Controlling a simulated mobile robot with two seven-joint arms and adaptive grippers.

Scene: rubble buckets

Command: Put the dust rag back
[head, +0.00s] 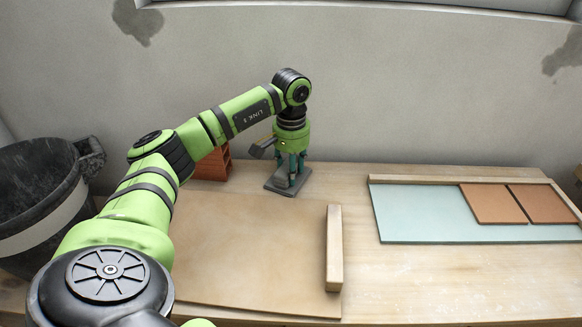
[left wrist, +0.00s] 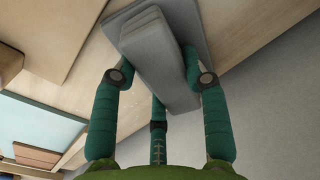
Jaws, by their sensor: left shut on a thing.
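My left gripper (head: 287,180) points down at the back of the table, near the wall. It is shut on a grey folded rag (left wrist: 158,58), which shows as a thick layered bundle between the fingers in the left wrist view. A flat grey pad (head: 302,181) lies on the table under the gripper. It also shows behind the rag in the left wrist view (left wrist: 193,18). The rag is just over or on this pad; I cannot tell whether they touch. In the head view the fingers mostly hide the rag. My right gripper is not in view.
A red hollow brick (head: 217,166) stands left of the gripper. A brown board (head: 250,240) with a wooden batten (head: 335,248) lies in front. A pale green board (head: 415,215) with two terracotta tiles lies at right. A black bucket (head: 35,190) stands at left.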

